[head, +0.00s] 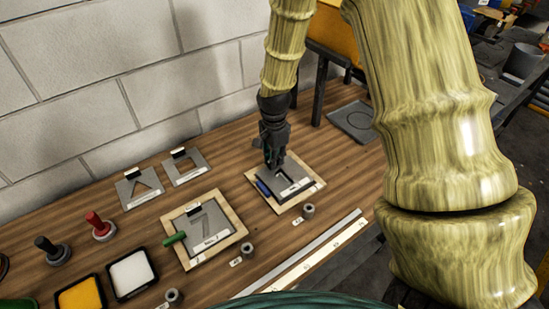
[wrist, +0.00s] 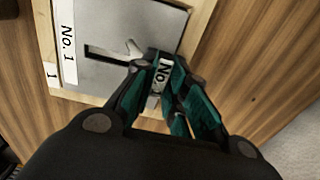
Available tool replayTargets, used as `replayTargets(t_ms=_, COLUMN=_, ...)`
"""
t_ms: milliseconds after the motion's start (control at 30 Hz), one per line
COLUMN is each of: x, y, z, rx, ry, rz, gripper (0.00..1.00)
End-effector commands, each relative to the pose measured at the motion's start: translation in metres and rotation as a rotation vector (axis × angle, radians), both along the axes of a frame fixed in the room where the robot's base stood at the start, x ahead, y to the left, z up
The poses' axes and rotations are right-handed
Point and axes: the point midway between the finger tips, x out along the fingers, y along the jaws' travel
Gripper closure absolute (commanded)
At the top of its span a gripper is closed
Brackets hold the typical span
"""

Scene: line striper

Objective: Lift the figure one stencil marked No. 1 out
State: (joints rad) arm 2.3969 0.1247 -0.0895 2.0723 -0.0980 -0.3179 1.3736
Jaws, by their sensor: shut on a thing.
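The figure one stencil (head: 293,172) is a grey metal plate within a pale wooden frame (head: 313,187) on the bench. The wrist view shows its plate (wrist: 95,72), the cut-out figure one and a "No. 1" label. My gripper (head: 273,164) reaches down at the plate's far edge. In the wrist view my gripper (wrist: 165,72) is shut on the stencil's dark upright tab, which carries a partly hidden "No." label. The wooden frame (wrist: 200,22) borders the plate there. I cannot tell whether the plate is raised off its seat.
Another framed stencil (head: 208,232) with a figure seven lies to the left, a green roller-like piece (head: 174,239) at its edge. Two loose stencils lie near the wall. White (head: 132,273) and yellow (head: 80,297) trays stand front left. Small grey cylinders (head: 308,210) stand near the front edge.

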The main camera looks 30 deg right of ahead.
Motion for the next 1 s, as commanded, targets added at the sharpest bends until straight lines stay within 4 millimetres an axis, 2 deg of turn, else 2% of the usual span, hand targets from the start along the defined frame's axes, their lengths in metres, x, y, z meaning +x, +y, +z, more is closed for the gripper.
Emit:
replayTargets(t_ms=433, x=0.000, y=0.000, z=0.022, rx=0.000, ry=0.000, rz=0.000, gripper=1.00)
replayTargets(t_ms=833, x=0.000, y=0.000, z=0.024, rx=0.000, ry=0.000, rz=-0.001, gripper=1.00)
replayTargets(t_ms=1000, x=0.002, y=0.003, z=0.033, rx=-0.001, ry=-0.001, rz=0.004, gripper=1.00)
